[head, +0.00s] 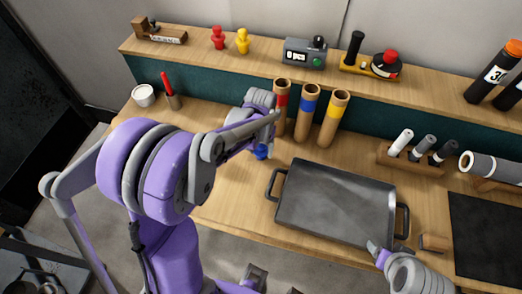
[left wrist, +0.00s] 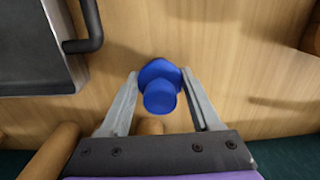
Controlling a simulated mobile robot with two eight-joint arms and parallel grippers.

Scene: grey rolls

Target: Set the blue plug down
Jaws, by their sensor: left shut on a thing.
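The blue plug (head: 261,153) is between the fingers of my left gripper (head: 268,146), low over the wooden worktop (head: 226,190) and left of the tray. In the left wrist view the plug (left wrist: 160,92) has a wide base and a narrower round knob, with one finger of my left gripper (left wrist: 164,88) on each side. The gripper is shut on it. I cannot tell whether the plug touches the wood. My right gripper (head: 376,250) shows only in part at the tray's lower right corner; its fingers are unclear.
A dark tray (head: 338,200) with handles lies to the right. A white cup (head: 143,95) is at the back left. Bare wood lies between plug and tray.

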